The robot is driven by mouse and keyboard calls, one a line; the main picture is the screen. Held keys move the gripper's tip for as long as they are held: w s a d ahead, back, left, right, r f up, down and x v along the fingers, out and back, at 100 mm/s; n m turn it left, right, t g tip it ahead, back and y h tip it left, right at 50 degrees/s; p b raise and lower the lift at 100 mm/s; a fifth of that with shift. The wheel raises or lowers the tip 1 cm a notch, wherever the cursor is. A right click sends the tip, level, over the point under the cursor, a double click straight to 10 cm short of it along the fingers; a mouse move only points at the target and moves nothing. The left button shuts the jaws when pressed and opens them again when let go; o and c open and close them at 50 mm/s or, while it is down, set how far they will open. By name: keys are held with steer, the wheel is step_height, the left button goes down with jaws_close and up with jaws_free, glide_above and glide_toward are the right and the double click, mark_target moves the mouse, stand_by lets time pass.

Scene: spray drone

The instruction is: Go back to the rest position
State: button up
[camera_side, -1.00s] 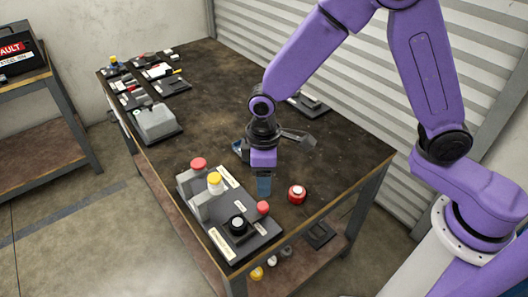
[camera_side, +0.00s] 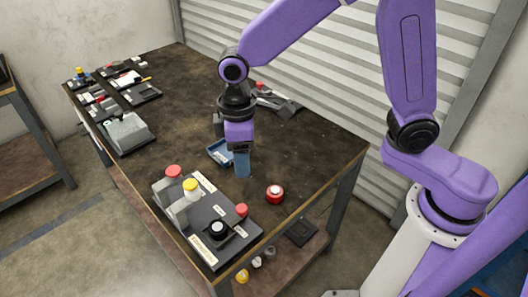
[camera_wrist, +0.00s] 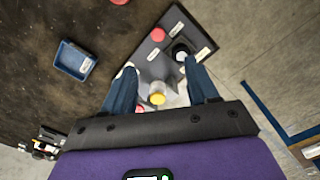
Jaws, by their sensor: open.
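My gripper (camera_side: 242,162) hangs above the dark table (camera_side: 310,142), behind the labelled dark board. In the wrist view its two blue fingers (camera_wrist: 162,85) stand apart with nothing held between them. The board (camera_side: 222,230) carries red caps, a yellow-capped white bottle (camera_side: 191,189) and a black round holder (camera_side: 217,230) with a white top. In the wrist view the board (camera_wrist: 150,57) lies beyond and between the fingers. I cannot tell the exact height of the fingertips over the table.
A red round item (camera_side: 275,194) stands on the table right of the gripper. A grey block (camera_side: 128,133) and several small boards stand at the far left. Small caps (camera_side: 242,276) lie on the lower shelf.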

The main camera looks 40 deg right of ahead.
steer(key=s+d+r+n, duration=0.1)
steer(key=s+d+r, duration=0.1)
steer(key=s+d, duration=0.6)
steer(key=s+d+r+n, duration=0.1)
steer(key=s+d+r, duration=0.1)
steer(key=s+d, duration=0.7)
steer(key=s, duration=0.3)
steer(key=shift+s+d, duration=0.25)
steer(key=shift+s, duration=0.05)
